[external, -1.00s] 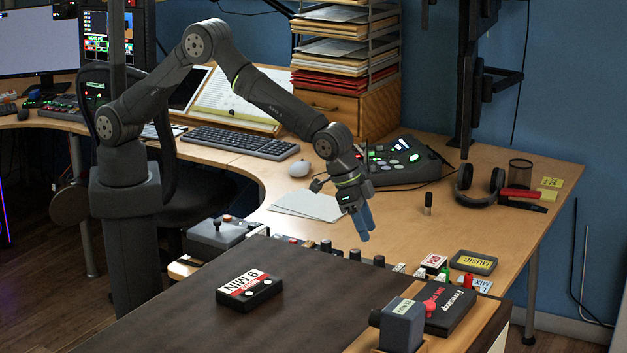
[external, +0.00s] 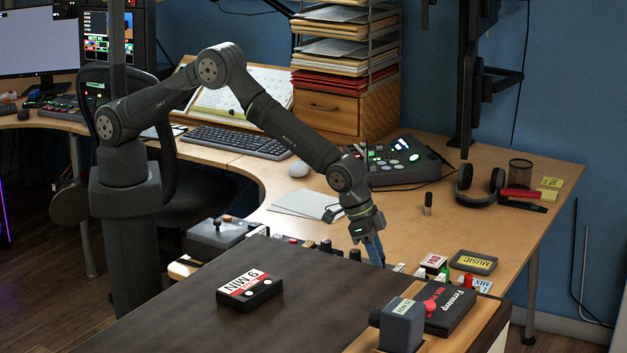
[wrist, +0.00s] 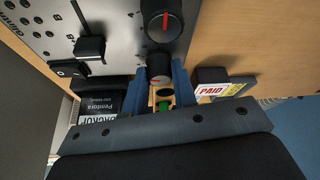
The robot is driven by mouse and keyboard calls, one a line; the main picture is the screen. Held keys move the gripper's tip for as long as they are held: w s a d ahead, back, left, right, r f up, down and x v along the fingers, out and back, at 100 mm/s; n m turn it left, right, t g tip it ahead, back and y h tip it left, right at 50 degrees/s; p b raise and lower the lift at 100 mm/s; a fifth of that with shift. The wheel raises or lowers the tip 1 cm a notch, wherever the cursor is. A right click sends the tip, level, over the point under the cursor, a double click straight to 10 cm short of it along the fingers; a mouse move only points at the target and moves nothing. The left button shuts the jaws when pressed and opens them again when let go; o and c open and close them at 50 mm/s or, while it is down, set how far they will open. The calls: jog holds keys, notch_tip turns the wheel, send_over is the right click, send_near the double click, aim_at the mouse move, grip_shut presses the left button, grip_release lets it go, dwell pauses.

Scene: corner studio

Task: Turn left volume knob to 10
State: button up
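My gripper (external: 377,254) is low over the row of controls behind the dark table, fingers pointing down. In the wrist view its two blue fingers (wrist: 162,70) are apart, one on each side of a black knob (wrist: 160,64) with a reddish pointer. Contact with the knob is unclear. A second, larger black knob with a red pointer line (wrist: 160,20) is beside it on the grey panel, outside the fingers. In the external view two dark knobs (external: 355,255) (external: 326,245) show left of my gripper. Neither knob's scale numbers are readable.
A black slider cap (wrist: 90,48) is on the panel near the fingers. A PAID box (wrist: 211,90) stands close beside the right finger. A green item (wrist: 163,102) lies behind the knob. A black cassette-like box (external: 249,290) lies on the dark table.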

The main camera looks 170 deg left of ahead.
jog(key=c, duration=0.4)
jog(key=shift+m, duration=0.4)
jog(key=m+h, duration=0.1)
jog(key=m, duration=0.1)
jog(key=m+t, duration=0.1)
jog(key=m, duration=0.2)
jog(key=shift+s+a+t+h, duration=0.2)
jog(key=shift+t+h, duration=0.1)
jog(key=shift+h, duration=0.1)
jog(key=m+h, duration=0.1)
jog(key=m, duration=0.2)
jog(key=m+h, duration=0.1)
jog(key=m, duration=0.3)
jog(key=shift+a+h, duration=0.15)
jog(key=shift+h, duration=0.15)
jog(key=o, duration=1)
jog(key=shift+c, duration=0.2)
